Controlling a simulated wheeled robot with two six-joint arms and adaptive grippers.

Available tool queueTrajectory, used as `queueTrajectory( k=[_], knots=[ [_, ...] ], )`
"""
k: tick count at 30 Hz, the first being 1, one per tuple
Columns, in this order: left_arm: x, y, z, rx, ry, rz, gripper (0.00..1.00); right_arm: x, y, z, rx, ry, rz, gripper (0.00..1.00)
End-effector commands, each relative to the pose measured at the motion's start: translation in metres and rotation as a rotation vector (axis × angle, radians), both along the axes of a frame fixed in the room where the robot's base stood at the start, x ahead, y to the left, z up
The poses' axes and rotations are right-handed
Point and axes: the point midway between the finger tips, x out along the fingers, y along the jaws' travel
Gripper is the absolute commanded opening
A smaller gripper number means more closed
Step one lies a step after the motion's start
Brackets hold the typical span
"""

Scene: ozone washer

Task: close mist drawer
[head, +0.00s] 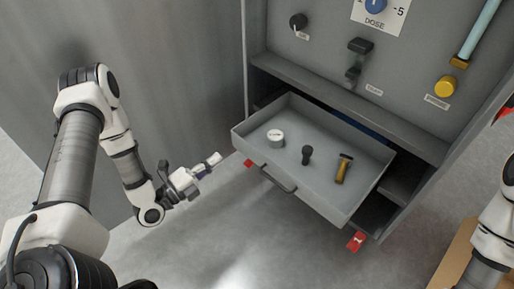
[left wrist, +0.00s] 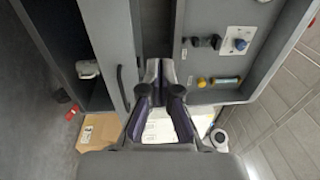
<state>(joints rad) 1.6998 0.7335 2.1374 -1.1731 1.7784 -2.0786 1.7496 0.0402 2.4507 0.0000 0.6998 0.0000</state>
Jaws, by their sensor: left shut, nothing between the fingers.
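The mist drawer (head: 325,193) is a grey open-topped tray sticking out of the cabinet in the head view. It holds a white round dial-like piece (head: 275,137), a small black knob (head: 307,154) and a brass piece with a black top (head: 343,168). Its dark bar handle (head: 277,178) is on the front face. My left gripper (head: 215,159) is to the left of the drawer, apart from the handle. In the left wrist view its fingers (left wrist: 160,72) are together and empty, beside a dark handle (left wrist: 122,88) on a grey front. My right gripper is outside the view.
The cabinet panel above has a black knob (head: 298,21), a black lever (head: 359,48), a blue dose dial (head: 375,5) and a yellow knob (head: 445,86). Red tags (head: 356,241) sit at the cabinet's foot. Floor in front of the drawer is clear.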

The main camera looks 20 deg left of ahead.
Motion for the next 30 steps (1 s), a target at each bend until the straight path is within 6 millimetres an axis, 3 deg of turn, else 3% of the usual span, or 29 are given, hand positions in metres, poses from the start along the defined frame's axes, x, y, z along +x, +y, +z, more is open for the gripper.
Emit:
queueTrajectory(
  k=[3, 8, 24, 30],
  knots=[
    [-0.027, 0.017, -0.030, -0.005, 0.082, 0.047, 0.00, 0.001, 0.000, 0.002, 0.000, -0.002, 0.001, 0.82],
    [-0.022, 0.012, -0.038, -0.004, 0.096, 0.043, 0.00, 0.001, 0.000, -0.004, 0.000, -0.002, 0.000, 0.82],
    [0.081, -0.025, -0.040, -0.002, 0.093, 0.041, 0.00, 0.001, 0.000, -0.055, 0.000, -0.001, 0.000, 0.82],
    [0.101, -0.032, -0.037, -0.004, 0.096, 0.043, 0.00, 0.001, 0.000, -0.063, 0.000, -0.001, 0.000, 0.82]
  ],
)
